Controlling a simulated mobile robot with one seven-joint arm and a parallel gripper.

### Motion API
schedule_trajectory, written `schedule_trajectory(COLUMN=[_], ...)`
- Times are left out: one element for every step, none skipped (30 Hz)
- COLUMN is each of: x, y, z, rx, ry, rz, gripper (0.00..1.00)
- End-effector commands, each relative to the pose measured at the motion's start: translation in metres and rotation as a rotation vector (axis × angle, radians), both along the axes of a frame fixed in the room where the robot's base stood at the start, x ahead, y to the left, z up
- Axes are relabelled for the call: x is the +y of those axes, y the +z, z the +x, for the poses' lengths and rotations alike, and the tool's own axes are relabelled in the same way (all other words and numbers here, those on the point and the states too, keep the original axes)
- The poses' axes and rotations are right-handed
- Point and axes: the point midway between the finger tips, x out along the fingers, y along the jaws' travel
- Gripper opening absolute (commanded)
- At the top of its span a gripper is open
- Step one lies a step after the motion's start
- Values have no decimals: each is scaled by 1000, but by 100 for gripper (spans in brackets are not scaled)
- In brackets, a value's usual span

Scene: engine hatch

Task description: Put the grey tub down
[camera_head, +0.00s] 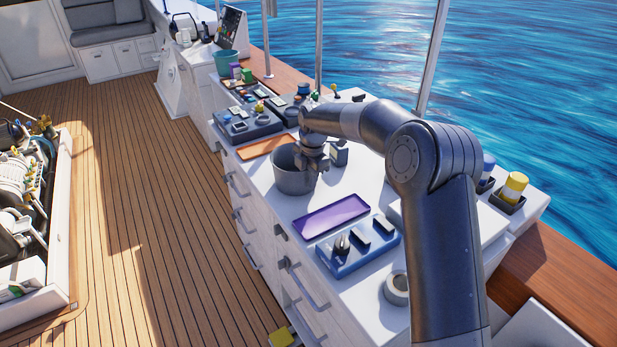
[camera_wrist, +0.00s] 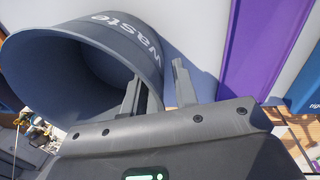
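The grey tub (camera_head: 291,178) stands upright on the white counter, near its front edge, in the head view. In the wrist view the tub (camera_wrist: 70,62) fills the upper left, with its open mouth towards the camera and "waste" lettered on its outer wall. My gripper (camera_head: 318,166) is at the tub's right rim. In the wrist view my gripper (camera_wrist: 158,84) has its fingers apart, one inside the tub and one outside its wall. A gap shows between the outer finger and the wall. The tub's underside is hidden.
A purple tray (camera_head: 331,216) and a blue tray (camera_head: 357,248) with tools lie nearer on the counter. An orange tray (camera_head: 266,146) lies just behind the tub. A grey roll (camera_head: 397,289) and yellow container (camera_head: 514,187) are at right. Bare counter shows around the tub.

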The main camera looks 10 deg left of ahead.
Motion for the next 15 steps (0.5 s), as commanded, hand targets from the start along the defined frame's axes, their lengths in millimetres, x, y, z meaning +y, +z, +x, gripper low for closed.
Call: schedule_trajectory(x=[0,0,0,-1,-1,-1,-2,-2,-3,-4,-5,-6,-7,-7,-8], y=[1,3,5,8,12,19,24,30,39,45,52,61,67,74,82], z=[0,0,0,0,0,-1,-1,-2,-2,-3,-3,-4,-5,-5,-5], rx=[0,-1,-1,-1,-1,-3,-4,-3,-4,-4,-4,-4,-3,-3,-3], ry=[0,0,0,0,0,0,0,0,0,-1,-1,-1,-1,-1,-1], rz=[0,1,1,1,0,2,2,2,2,2,2,2,1,1,1], gripper=[27,27,27,27,27,27,27,27,27,27,27,27,27,27,27])
